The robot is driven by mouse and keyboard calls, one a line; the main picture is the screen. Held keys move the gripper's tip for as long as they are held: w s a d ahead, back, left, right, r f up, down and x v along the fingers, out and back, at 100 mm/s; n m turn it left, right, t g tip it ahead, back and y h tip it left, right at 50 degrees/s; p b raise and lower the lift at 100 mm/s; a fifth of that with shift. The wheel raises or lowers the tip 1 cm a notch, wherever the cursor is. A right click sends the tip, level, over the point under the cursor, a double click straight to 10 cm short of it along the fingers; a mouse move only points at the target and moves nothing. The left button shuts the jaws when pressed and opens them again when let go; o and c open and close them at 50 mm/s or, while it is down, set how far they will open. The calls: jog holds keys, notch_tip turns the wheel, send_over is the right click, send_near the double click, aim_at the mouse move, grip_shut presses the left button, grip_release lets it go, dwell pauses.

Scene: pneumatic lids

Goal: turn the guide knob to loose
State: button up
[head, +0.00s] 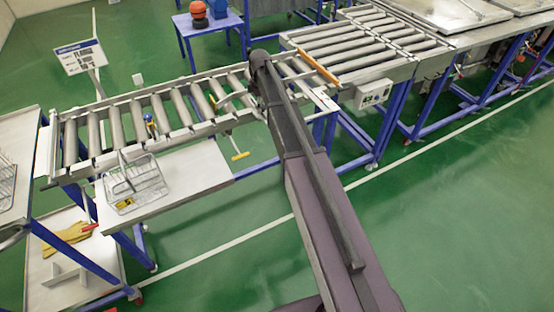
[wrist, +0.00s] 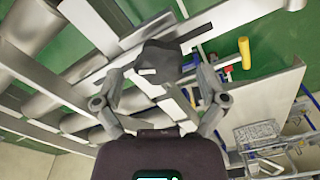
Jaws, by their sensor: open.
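In the wrist view a dark grey, lobed knob (wrist: 158,60) with a small white mark sits over a metal rail beside the rollers. I take it to be the guide knob. My gripper (wrist: 160,72) is open, with one finger to the left of the knob and one to the right. Gaps show between the fingers and the knob, and I cannot tell any contact. The knob's loose or tight marking is not readable. In the head view my arm hides the knob and the gripper at the conveyor's near rail.
A roller conveyor (head: 128,120) runs across the head view. A yellow-ended handle (head: 240,156) sticks out below its near rail, also seen in the wrist view (wrist: 245,53). A wire basket (head: 135,183) stands on a side shelf (head: 200,172). A control box (head: 374,94) is right.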

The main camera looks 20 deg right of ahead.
jog(key=m, duration=0.3)
jog(key=shift+m, duration=0.3)
jog(key=m, duration=0.4)
jog(key=shift+w+d, duration=0.1)
jog(key=m, duration=0.3)
jog(key=shift+m, duration=0.4)
jog(key=m, duration=0.3)
jog(key=shift+d+m, duration=0.15)
jog(key=shift+m, duration=0.25)
jog(key=m, duration=0.3)
jog(key=shift+m, duration=0.4)
jog(key=m, duration=0.4)
jog(key=shift+d, duration=0.1)
jog(key=m, duration=0.3)
jog(key=shift+d+m+h, duration=0.1)
jog(key=shift+m+h, duration=0.2)
jog(key=shift+m, duration=0.1)
jog(key=m, duration=0.3)
jog(key=shift+m, duration=0.4)
notch_tip(320, 180, up, 14)
jog(key=p, duration=1.4)
jog(key=s+f+n+b, duration=0.7)
jog(key=s+f+b, duration=0.3)
jog(key=s, duration=0.4)
jog(key=s+f+n+b, duration=0.7)
jog(key=s+f+b, duration=0.4)
jog(key=s, duration=0.4)
jog(key=shift+s, duration=0.2)
